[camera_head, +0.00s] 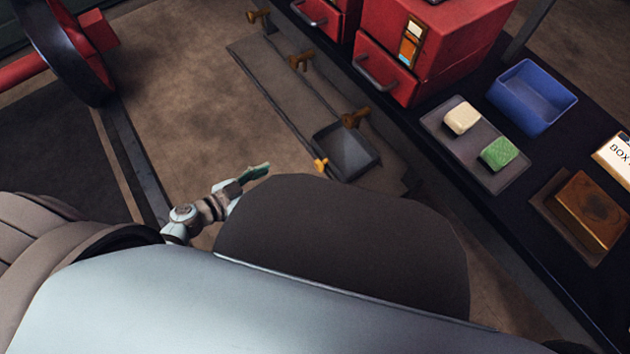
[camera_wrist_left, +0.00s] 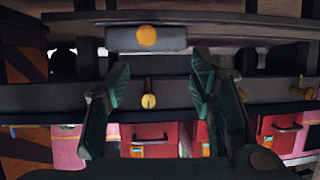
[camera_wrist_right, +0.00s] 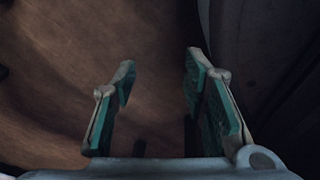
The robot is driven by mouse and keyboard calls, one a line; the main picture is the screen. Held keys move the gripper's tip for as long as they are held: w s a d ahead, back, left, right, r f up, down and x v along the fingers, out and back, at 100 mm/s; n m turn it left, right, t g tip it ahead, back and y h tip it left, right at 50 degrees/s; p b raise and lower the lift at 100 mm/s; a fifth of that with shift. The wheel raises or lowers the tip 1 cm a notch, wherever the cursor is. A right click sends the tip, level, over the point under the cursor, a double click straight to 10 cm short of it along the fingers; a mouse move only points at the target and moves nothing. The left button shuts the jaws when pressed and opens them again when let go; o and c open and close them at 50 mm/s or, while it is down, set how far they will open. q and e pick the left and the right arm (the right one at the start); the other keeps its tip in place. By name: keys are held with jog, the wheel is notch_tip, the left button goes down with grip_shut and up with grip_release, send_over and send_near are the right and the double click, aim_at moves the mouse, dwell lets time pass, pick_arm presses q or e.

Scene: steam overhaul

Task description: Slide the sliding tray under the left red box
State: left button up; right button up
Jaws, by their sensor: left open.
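The sliding tray, a dark grey shallow tray (camera_head: 346,152) with a yellow knob (camera_head: 321,165) on its near end, sits low on the rail beside the counter. In the left wrist view the tray (camera_wrist_left: 178,39) and its knob are ahead at the top, between and beyond the fingers. The left red box (camera_head: 325,14) is at the top edge, partly cut off. My left gripper (camera_head: 262,169) is left of the knob, open, empty and apart from it. Its green fingers (camera_wrist_left: 158,70) stand wide in the left wrist view. My right gripper (camera_wrist_right: 158,68) is open and empty over brown floor.
Brown knobs (camera_head: 300,62) line the rail. A second red box (camera_head: 432,45) with a drawer handle stands on the dark counter, near a blue bin (camera_head: 535,92), a grey tray (camera_head: 470,150) with two blocks, and a brown block (camera_head: 592,208). Floor (camera_head: 190,80) left of the rail is clear.

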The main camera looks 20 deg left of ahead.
pick_arm(q)
jog(key=d+m+h, duration=0.1)
jog(key=d, duration=0.1)
jog(key=b, duration=0.5)
send_near(317, 167)
jog(key=shift+g, duration=0.3)
jog(key=x, duration=0.5)
jog(key=shift+w, duration=0.35)
jog(key=b+x, duration=0.1)
jog(key=x, duration=0.2)
jog(key=shift+w+d+r, duration=0.1)
jog(key=shift+w+d, duration=0.2)
pick_arm(e)
jog(key=w+a+t, duration=0.1)
jog(key=w+a, duration=0.2)
jog(key=w, duration=0.6)
jog(key=shift+w+f+m+y, duration=0.3)
jog(key=shift+w+y, duration=0.05)
jog(key=shift+y, duration=0.05)
pick_arm(q)
grip_shut()
